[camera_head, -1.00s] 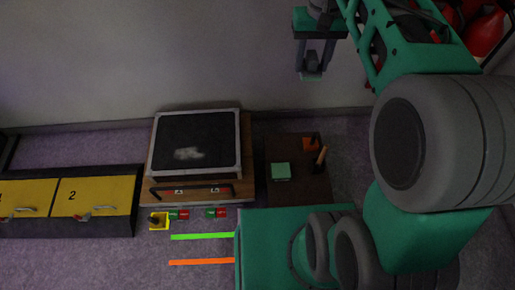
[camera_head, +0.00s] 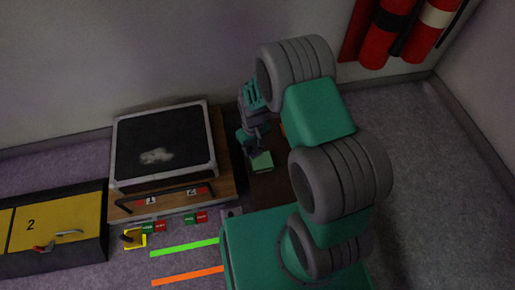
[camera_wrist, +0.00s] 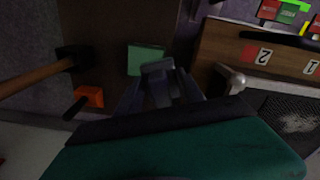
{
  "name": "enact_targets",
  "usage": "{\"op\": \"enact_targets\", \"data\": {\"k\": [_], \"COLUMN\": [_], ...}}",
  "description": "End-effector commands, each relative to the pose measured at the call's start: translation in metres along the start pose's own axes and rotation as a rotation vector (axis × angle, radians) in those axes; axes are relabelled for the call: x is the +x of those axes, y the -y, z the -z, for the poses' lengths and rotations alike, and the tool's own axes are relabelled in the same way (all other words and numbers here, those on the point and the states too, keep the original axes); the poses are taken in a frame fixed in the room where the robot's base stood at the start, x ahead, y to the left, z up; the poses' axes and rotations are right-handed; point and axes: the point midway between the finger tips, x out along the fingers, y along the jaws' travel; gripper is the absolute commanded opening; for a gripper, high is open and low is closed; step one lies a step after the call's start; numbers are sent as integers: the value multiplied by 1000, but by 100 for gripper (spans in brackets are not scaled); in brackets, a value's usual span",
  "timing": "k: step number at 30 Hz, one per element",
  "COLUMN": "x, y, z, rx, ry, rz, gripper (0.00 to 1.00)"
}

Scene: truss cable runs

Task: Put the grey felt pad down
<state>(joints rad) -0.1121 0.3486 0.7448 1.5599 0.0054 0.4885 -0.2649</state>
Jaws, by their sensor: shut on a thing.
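My gripper (camera_wrist: 159,88) is shut on the grey felt pad (camera_wrist: 157,70), which shows as a small grey piece between the fingers in the wrist view. In the head view my gripper (camera_head: 254,143) is over the dark brown table (camera_head: 262,185), close to a flat green square (camera_head: 262,162). In the wrist view the green square (camera_wrist: 146,60) lies on the brown top just beyond the pad. I cannot tell whether the pad touches anything. In the head view my arm hides part of the table and I cannot make out the pad.
A hammer with a wooden handle (camera_wrist: 38,79) and an orange item with a black handle (camera_wrist: 89,97) lie on the brown table. Beside it is a wooden unit (camera_head: 222,150) with a black framed panel (camera_head: 160,145). Red cylinders (camera_head: 384,35) are by the back wall.

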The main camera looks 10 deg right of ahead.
Motion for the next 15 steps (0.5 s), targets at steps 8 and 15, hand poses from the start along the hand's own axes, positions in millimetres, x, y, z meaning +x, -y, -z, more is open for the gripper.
{"op": "enact_targets", "data": {"k": [8,15], "x": [40,68], "y": [-10,-47], "z": [9,53], "rx": [-17,-16], "ry": [-5,-4], "rz": [-2,-2], "gripper": [13,13]}}
